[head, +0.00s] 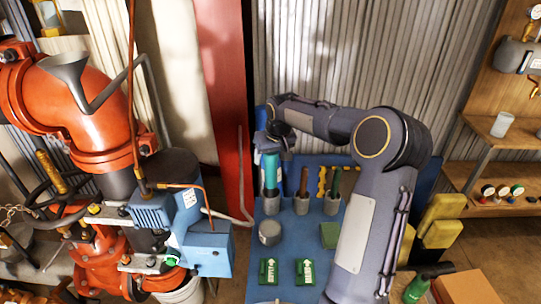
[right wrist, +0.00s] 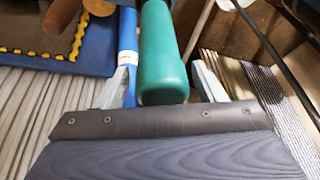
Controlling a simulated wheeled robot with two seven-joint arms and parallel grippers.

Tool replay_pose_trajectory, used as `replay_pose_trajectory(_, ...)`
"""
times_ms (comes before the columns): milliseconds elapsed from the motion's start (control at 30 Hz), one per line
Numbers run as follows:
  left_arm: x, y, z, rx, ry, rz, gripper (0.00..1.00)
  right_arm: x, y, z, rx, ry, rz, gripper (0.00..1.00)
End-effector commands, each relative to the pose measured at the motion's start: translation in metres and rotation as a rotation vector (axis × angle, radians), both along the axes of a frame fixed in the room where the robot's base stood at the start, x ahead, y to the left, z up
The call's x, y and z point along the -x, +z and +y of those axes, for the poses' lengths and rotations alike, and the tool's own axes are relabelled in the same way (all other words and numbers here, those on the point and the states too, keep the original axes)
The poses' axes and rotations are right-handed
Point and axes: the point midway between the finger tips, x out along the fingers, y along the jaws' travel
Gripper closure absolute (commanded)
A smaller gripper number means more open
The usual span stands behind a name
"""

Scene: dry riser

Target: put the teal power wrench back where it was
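The teal power wrench (head: 270,171) stands upright in the left grey cup (head: 270,206) on the blue bench in the head view. Its lower part is hidden by the cup. My right gripper (head: 280,137) is at the wrench's top end. In the right wrist view, the rounded teal end (right wrist: 163,60) lies between the two fingers of my right gripper (right wrist: 162,82). A gap shows between the left finger and the wrench, so the gripper looks open around it. My left gripper is out of view.
Two more grey cups hold a brown-handled tool (head: 304,181) and a green-handled tool (head: 335,181) to the right. A round grey tin (head: 270,233) and green arrow blocks (head: 269,271) lie in front. Red pipework (head: 85,110) stands at left, wooden shelves (head: 500,140) at right.

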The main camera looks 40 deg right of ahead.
Motion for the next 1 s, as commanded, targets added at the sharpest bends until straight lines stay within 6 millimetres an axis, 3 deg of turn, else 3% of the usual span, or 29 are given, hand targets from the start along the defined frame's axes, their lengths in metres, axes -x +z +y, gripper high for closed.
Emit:
replay_pose_trajectory(367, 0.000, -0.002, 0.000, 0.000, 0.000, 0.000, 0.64, 0.003, 0.012, 0.000, 0.003, 0.000, -0.003, 0.37)
replay_pose_trajectory(800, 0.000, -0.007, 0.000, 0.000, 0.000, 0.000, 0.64, 0.033, 0.094, 0.007, 0.004, -0.001, -0.005, 0.37)
replay_pose_trajectory(1000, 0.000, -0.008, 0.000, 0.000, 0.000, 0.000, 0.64, 0.040, 0.111, 0.008, 0.002, 0.000, -0.003, 0.37)
